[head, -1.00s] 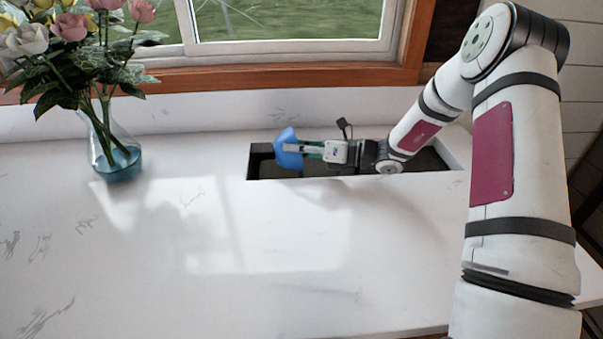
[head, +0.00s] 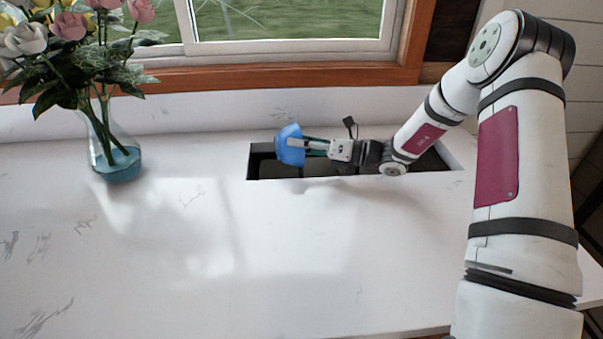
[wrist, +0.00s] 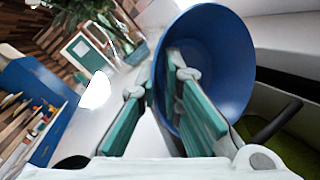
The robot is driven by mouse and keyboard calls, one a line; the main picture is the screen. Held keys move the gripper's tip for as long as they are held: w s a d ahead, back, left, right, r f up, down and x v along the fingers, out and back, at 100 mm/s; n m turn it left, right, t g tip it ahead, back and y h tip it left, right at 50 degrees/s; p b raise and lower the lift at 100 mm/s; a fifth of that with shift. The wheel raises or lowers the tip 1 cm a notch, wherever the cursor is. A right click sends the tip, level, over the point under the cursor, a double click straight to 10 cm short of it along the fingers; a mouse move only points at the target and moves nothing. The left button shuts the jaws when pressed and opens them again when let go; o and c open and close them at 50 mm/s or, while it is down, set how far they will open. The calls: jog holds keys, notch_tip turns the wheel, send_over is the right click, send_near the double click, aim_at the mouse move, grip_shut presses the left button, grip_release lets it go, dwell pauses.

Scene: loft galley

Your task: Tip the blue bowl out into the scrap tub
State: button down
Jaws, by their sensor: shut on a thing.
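The blue bowl (head: 289,151) is held tilted on its side over the left end of the dark opening in the counter. It also shows large in the wrist view (wrist: 222,48), with its hollow inside facing the camera. My gripper (head: 305,145) is shut on the bowl's wall. In the wrist view one green-padded finger lies inside the bowl and the other outside it. No contents show in the part of the bowl I see. I cannot clearly make out the scrap tub; the inside of the opening is dark and partly hidden by my arm.
The rectangular opening (head: 262,170) is cut into the white counter (head: 190,240) below the window. A glass vase (head: 118,160) with flowers stands at the left. The counter's middle and front are clear. A green patch (wrist: 292,155) shows at the wrist view's lower right.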

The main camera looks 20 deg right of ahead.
aim_at(282, 155)
jog(key=shift+d+r+y, duration=0.25)
jog(key=shift+r+y, duration=0.05)
jog(key=shift+r, duration=0.05)
jog(key=a+f+h, duration=0.1)
jog(key=a+f+n+g+h+p, duration=0.1)
jog(key=a, duration=0.1)
jog(key=a+n+h, duration=0.1)
jog(key=a, duration=0.1)
jog(key=shift+s+a+f+g+h+p, duration=0.1)
jog(key=shift+s+f+g+h+p, duration=0.2)
jog(key=shift+f, duration=0.1)
jog(key=shift+w+f+h, duration=0.1)
jog(key=shift+f+h, duration=0.1)
jog(key=shift+h, duration=0.1)
jog(key=shift+w+f, duration=0.1)
jog(key=shift+s+a+r+n+g+h+p, duration=0.15)
jog(key=shift+a+r+n+h+p, duration=0.5)
jog(key=shift+a+h, duration=1.15)
jog(key=shift+a+r+n+g+h+p, duration=0.25)
jog(key=shift+a+n+h+p, duration=0.65)
jog(key=shift+a+h+p, duration=0.7)
jog(key=shift+s+a+r+n+g+h+p, duration=0.15)
jog(key=shift+a+r+n+h+p, duration=0.4)
jog(key=shift+a+h, duration=1.5)
jog(key=shift+a+f+n, duration=0.25)
jog(key=shift+a+n, duration=0.05)
jog(key=shift+a, duration=0.1)
